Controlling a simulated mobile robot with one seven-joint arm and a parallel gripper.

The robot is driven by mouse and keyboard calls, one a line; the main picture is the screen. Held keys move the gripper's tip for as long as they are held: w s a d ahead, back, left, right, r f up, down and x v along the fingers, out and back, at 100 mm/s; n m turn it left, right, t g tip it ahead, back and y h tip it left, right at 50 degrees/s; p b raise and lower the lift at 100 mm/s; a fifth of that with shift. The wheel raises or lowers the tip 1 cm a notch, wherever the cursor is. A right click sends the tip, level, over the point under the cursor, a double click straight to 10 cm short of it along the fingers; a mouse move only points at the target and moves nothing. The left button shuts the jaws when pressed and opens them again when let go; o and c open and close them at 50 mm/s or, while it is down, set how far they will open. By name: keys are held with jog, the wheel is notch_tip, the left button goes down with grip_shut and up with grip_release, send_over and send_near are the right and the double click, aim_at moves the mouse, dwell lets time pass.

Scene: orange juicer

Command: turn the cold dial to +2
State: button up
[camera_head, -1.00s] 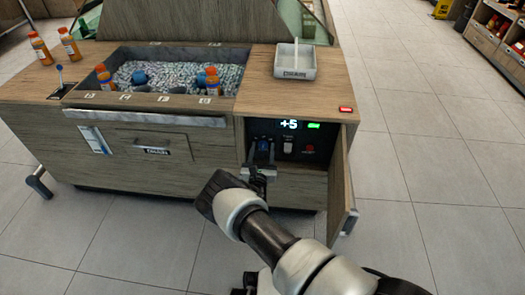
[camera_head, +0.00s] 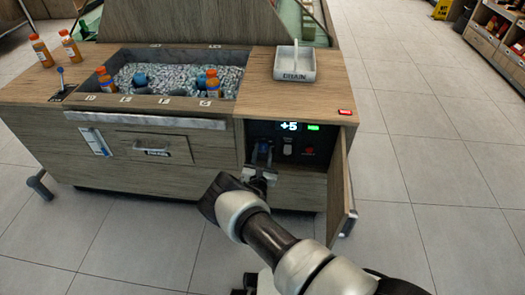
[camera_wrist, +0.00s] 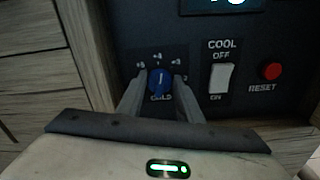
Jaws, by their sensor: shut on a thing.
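The cold dial is a small blue knob (camera_wrist: 160,81) on the dark control panel (camera_wrist: 240,115), with a "COLD" label below it and pale marks around it. Its pointer setting is too small to read. My gripper (camera_wrist: 158,92) is shut on the blue knob, a finger on each side, in the wrist view. In the head view my gripper (camera_head: 262,158) reaches into the open compartment at the panel's left. The green-white display (camera_head: 289,126) reads +5, with a green light (camera_head: 314,127) beside it.
A white COOL rocker switch (camera_wrist: 222,78) and a red RESET button (camera_wrist: 271,71) sit right of the dial. The open wooden door (camera_head: 339,187) stands right of my arm. The ice bin (camera_head: 150,95) holds orange bottles.

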jog(key=m+p, duration=0.1)
jog(key=m, duration=0.3)
jog(key=shift+d+m, duration=0.1)
jog(key=shift+m, duration=0.2)
jog(key=m+p, duration=0.1)
jog(key=m, duration=0.2)
jog(key=shift+m, duration=0.4)
jog(key=m+p, duration=0.1)
jog(key=m, duration=0.2)
jog(key=shift+f, duration=0.1)
jog(key=shift+f+m+p, duration=0.1)
jog(key=shift+m+p, duration=0.6)
jog(key=shift+m, duration=1.3)
jog(key=o, duration=1)
jog(key=shift+s, duration=0.15)
